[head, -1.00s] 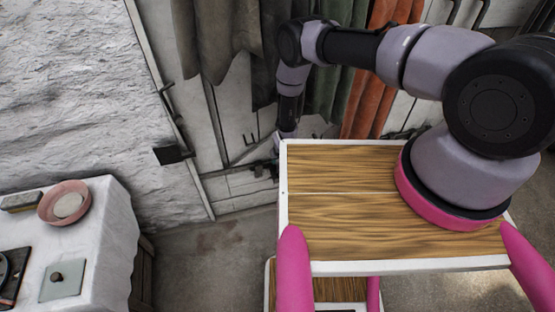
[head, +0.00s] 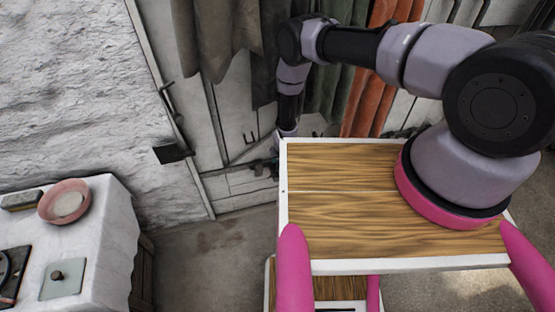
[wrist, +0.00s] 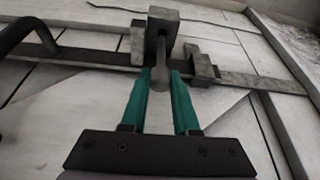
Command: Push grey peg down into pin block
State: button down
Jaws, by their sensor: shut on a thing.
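In the wrist view my gripper (wrist: 162,78) has its two green fingers shut on the grey peg (wrist: 161,66). The peg is a short dark grey rod between the fingertips, its far end running up against a grey block (wrist: 163,20) on the white plank door. I take this block as the pin block; how deep the peg sits in it cannot be told. In the head view my gripper (head: 266,168) is small at the door, partly behind my wooden deck, and the peg is too small to make out.
A flat metal bar (wrist: 262,83) crosses the door through a bracket (wrist: 201,66). A dark curved handle (wrist: 30,35) is at upper left. In the head view, coats (head: 375,85) hang beside my arm, and a white table (head: 110,225) with a pink bowl (head: 64,202) stands left.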

jog(key=shift+f, duration=1.1)
jog(key=shift+f, duration=0.35)
jog(key=shift+f, duration=0.6)
jog(key=c, duration=0.6)
grip_release()
jog(key=shift+d, duration=0.1)
jog(key=shift+w+d, duration=0.1)
jog(key=shift+r, duration=1.95)
